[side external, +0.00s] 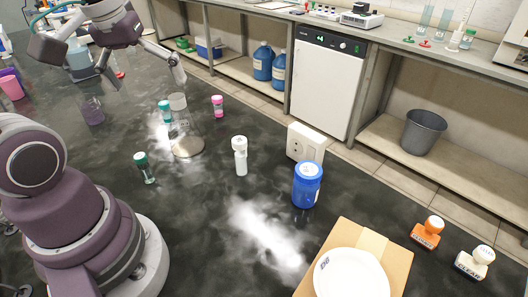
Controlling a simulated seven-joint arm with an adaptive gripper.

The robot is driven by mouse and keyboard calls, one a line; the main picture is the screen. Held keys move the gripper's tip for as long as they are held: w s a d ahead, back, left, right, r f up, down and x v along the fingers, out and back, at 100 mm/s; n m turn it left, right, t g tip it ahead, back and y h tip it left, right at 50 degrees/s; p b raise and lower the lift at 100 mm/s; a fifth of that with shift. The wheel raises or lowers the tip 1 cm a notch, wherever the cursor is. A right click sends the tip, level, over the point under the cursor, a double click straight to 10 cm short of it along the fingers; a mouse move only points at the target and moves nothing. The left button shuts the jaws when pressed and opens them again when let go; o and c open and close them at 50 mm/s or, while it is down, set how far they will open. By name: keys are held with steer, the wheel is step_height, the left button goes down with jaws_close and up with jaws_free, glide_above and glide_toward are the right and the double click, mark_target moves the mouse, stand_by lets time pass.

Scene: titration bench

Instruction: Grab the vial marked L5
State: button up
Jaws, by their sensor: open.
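Several small capped vials stand on the dark bench in the side external view. One green-capped vial (145,168) is at the left, and another green-capped vial (165,112) stands farther back beside the glass flask. A pink-capped vial (218,106) is right of the flask. A white-capped white container (240,156) stands nearer the middle. The markings are too small to read, so I cannot tell which vial is L5. My gripper (150,87) is open and empty, with its fingers spread above the bench, behind and left of the flask.
A clear conical flask (187,140) stands among the vials. A beaker (92,110) is at the left. A white socket box (305,143), a blue jar (307,186), a cardboard box (393,262) with a white plate (350,275), and two stamps (427,232) are to the right.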

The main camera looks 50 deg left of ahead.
steer(key=d+m+t+h, duration=0.1)
steer(key=d+m+t, duration=0.1)
steer(key=d+m, duration=0.4)
steer(key=shift+d+f+m+t, duration=0.4)
steer(key=shift+m, duration=0.7)
steer(key=shift+d, duration=0.1)
steer(key=c, duration=0.8)
steer(key=n+g, duration=0.6)
steer(key=n, duration=1.1)
glide_toward(145, 168)
steer(key=shift+a+f, duration=0.25)
steer(key=shift+a, duration=0.3)
step_height(145, 168, down, 10)
steer(key=shift+s+f, duration=0.1)
steer(key=shift+f, duration=0.15)
